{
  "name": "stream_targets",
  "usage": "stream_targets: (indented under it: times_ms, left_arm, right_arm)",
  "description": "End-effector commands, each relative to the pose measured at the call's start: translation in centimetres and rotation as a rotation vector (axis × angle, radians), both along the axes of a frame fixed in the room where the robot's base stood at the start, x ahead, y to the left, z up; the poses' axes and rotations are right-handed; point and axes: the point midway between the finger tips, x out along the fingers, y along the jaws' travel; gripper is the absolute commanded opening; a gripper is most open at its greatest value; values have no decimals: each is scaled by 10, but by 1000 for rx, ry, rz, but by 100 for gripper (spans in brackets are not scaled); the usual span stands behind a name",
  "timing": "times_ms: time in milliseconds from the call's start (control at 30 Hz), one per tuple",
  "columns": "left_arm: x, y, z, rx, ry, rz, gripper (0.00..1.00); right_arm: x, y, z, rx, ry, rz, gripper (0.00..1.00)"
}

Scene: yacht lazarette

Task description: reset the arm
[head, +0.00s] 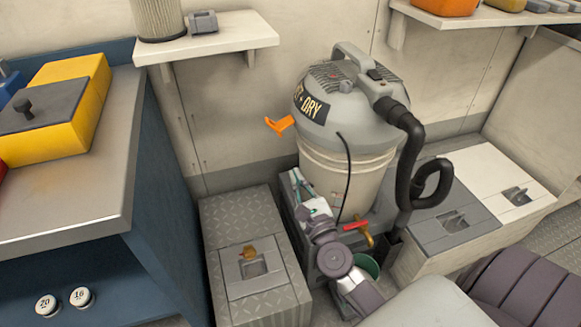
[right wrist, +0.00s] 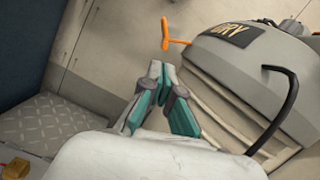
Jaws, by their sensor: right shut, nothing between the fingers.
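My right arm reaches up from the lower middle of the head view. My right gripper (head: 297,180) is in front of the wet/dry vacuum (head: 345,175), at the lower left of its pale drum. In the right wrist view the gripper (right wrist: 160,68) has its teal-padded fingers together at the tips, with nothing between them. The vacuum's grey lid (right wrist: 250,45) is to the right of the fingers there. An orange latch (head: 281,125) sticks out left of the vacuum, and it also shows beyond the fingertips in the wrist view (right wrist: 166,42). My left gripper is out of view.
A red-handled valve (head: 357,225) is close to my right wrist. A workbench (head: 75,215) with a yellow box (head: 55,135) is further left. A shelf (head: 225,35) hangs above.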

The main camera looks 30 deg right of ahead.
Motion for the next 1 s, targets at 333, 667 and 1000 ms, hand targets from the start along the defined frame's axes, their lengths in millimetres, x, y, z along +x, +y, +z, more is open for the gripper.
stream_targets:
  times_ms: [333, 667, 1000]
  left_arm:
    - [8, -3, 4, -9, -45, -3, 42]
    - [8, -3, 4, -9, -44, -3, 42]
    - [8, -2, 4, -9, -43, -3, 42]
  right_arm:
    - [-9, 2, -1, 0, -1, 0, 0]
    - [-9, 2, -1, 0, -1, 1, 0]
    - [-36, 115, -4, -910, 110, 293, 0]
